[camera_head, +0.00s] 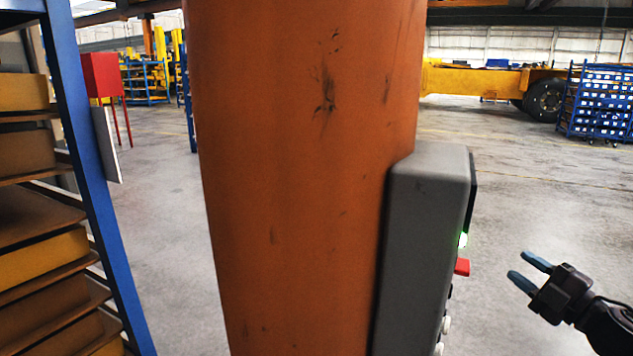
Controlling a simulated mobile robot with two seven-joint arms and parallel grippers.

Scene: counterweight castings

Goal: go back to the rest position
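My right gripper (530,273) is at the lower right, its black body and two blue-grey fingers pointing left. The fingers are apart with nothing between them. It is held above the grey floor, to the right of a grey control box and apart from it in the picture. My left gripper is not in view.
A large scuffed orange column (300,180) fills the middle. The grey box (425,250) on its right side has a green light and red part. A blue rack (85,170) with boxes stands at left. A yellow vehicle (480,80) and blue shelf (600,100) are far right.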

